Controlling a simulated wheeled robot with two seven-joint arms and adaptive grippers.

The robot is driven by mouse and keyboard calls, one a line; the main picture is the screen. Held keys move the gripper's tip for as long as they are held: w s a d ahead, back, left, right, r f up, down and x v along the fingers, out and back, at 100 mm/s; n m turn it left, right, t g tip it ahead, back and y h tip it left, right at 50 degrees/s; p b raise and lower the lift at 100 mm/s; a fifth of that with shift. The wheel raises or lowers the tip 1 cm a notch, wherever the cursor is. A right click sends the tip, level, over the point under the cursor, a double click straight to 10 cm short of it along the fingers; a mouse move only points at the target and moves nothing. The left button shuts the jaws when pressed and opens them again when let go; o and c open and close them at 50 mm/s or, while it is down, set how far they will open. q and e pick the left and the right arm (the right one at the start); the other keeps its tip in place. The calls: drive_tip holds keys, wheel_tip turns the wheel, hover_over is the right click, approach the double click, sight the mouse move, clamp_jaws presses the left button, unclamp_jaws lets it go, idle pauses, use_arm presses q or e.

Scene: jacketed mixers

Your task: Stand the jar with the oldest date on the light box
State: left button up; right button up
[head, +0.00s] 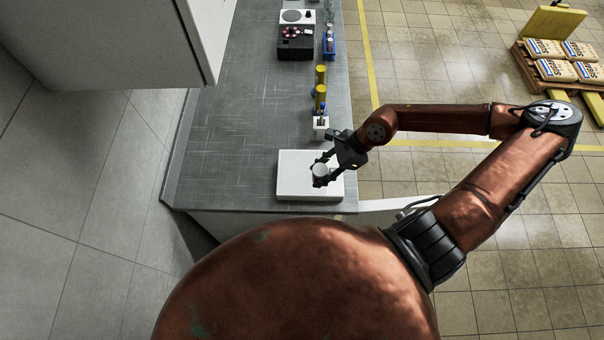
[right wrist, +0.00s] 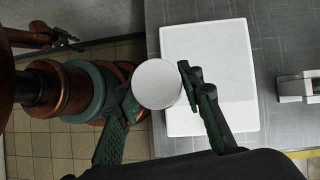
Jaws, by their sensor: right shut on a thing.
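My right gripper (head: 319,176) is shut on a small jar (head: 320,169) with a round, pale top. In the head view the jar shows over the right part of the white light box (head: 291,186). In the right wrist view the jar's round top (right wrist: 157,83) is between the fingers and overlaps the edge of the light box (right wrist: 212,75). I cannot tell whether the jar touches the box. No date is readable. My left gripper is not in the head view; a small dark-ended copper part of mine shows at the upper left of the right wrist view, its state unclear.
Two yellow-topped cylinders (head: 320,91) and a small white device (head: 321,127) stand along the counter's right edge. A blue rack (head: 328,47) and a black and white apparatus (head: 296,43) are farther back. The grey counter (head: 245,110) is clear on the left.

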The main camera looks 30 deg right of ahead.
drive_tip(key=w+f, duration=0.2)
drive_tip(key=w+a+f, duration=0.1)
drive_tip(key=w+f, duration=0.1)
drive_tip(key=w+a+f+p, duration=0.1)
drive_tip(key=w+f, duration=0.1)
drive_tip(key=w, duration=0.1)
drive_tip(key=shift+f, duration=0.35)
wheel_tip(320, 180, down, 3)
drive_tip(key=shift+w+f+p, duration=0.1)
drive_tip(key=shift+f+p, duration=0.05)
drive_tip(key=shift+p, duration=0.5)
drive_tip(key=shift+f, duration=0.15)
drive_tip(key=o, duration=0.8)
drive_tip(key=shift+f+b, duration=0.15)
drive_tip(key=shift+b, duration=0.15)
drive_tip(key=o, duration=0.5)
drive_tip(key=shift+r, duration=0.25)
drive_tip(key=shift+b+v, duration=0.7)
drive_tip(key=shift+v, duration=5.35)
drive_tip(key=shift+a, duration=0.1)
